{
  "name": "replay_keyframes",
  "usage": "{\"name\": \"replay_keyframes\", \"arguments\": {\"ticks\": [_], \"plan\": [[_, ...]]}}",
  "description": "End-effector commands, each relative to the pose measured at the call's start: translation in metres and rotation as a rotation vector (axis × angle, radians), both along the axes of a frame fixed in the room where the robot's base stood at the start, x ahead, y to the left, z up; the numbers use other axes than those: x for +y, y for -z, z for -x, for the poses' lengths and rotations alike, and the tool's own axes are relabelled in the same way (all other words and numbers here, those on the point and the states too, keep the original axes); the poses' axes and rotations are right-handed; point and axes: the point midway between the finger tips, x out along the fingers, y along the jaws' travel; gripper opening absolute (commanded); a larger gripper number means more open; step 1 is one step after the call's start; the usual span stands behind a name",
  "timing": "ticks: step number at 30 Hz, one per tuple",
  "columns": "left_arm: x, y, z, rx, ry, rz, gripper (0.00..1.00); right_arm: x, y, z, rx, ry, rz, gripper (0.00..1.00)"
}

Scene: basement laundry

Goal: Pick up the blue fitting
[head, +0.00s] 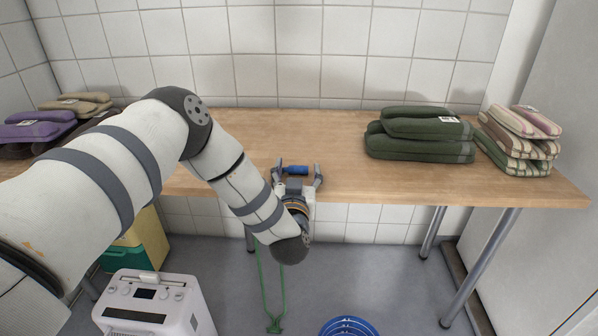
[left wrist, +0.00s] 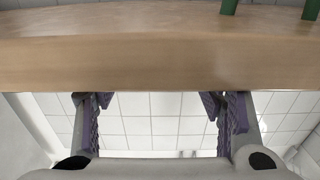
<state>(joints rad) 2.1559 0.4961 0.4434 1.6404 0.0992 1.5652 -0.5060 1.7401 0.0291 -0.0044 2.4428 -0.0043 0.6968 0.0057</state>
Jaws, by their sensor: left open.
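The blue fitting (head: 296,169) is a short blue cylinder. In the head view it lies crosswise near the table's front edge. My left gripper (head: 298,173) is open, and its fingertips appear on either side of the fitting. In the left wrist view, the open gripper (left wrist: 160,103) faces the table's front edge, with purple pads apart and nothing between them. The fitting does not show there, so I cannot tell the exact gap. My right gripper is not in view.
The wooden table (head: 340,186) has its front edge (left wrist: 150,62) close ahead of my left gripper. Folded dark green towels (head: 418,137) and striped towels (head: 518,140) are at right. Purple towels (head: 38,131) are at left.

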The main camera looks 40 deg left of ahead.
Motion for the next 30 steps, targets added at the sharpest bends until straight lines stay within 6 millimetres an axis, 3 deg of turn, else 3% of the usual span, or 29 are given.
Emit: {"name": "replay_keyframes", "arguments": {"ticks": [5,12,23,28,30], "plan": [[0.0,-0.001,0.0,-0.001,0.0,0.001,0.61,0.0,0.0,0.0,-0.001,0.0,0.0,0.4],[0.0,-0.001,0.0,-0.001,0.0,0.001,0.09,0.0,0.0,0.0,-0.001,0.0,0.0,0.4],[0.0,-0.008,0.0,-0.003,0.0,0.001,0.09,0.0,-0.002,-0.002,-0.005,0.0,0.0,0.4],[-0.001,-0.041,0.001,-0.008,0.0,0.001,0.09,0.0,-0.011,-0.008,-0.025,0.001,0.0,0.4],[-0.004,-0.061,0.016,-0.01,0.002,0.002,0.09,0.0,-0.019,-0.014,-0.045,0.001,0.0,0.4]]}}
